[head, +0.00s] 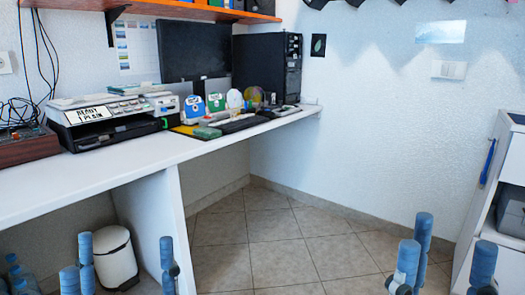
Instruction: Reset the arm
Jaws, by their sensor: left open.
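My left gripper (124,248) shows at the bottom left of the head view. Its blue fingertips stand apart with nothing held between them. My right gripper (450,246) shows at the bottom right, its blue fingertips also spread apart and empty. Both grippers point upward in the picture, in front of the tiled floor and furniture. Most of both arms is out of view below the frame.
A white desk (150,157) runs along the left, with a printer (108,115), monitor (193,52) and black computer tower (267,68). A white bin (115,258) stands below. A white shelf unit (500,165) stands right. The tiled floor (270,245) between is clear.

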